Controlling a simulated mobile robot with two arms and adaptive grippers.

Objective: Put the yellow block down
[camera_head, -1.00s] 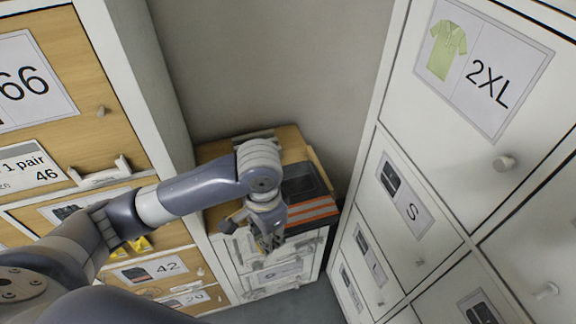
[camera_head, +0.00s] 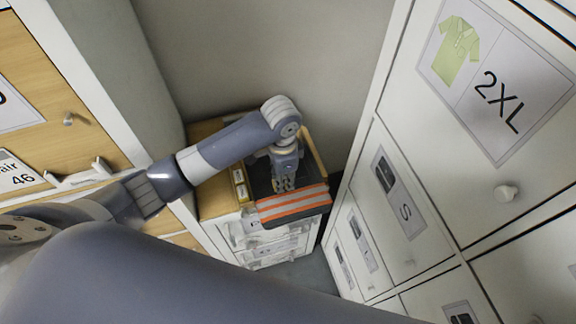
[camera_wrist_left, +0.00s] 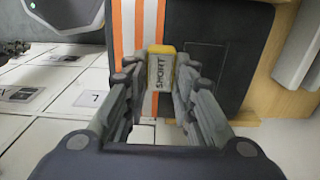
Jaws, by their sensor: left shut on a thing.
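The yellow block, with a grey face reading "SHORT" (camera_wrist_left: 161,70), sits between the fingertips of my left gripper (camera_wrist_left: 160,85) in the left wrist view. The gripper is shut on it. In the head view my left gripper (camera_head: 284,186) points down over a dark folded garment with orange stripes (camera_head: 293,205) on the low cabinet. The held block is not clear there. Whether it touches the garment I cannot tell. My right gripper is not in view.
Small yellow labelled pieces (camera_head: 240,184) lie left of the garment on the wooden cabinet top (camera_head: 213,200). A white locker wall (camera_head: 400,200) stands close on the right, with knobs sticking out. A wooden drawer unit (camera_head: 80,110) stands on the left.

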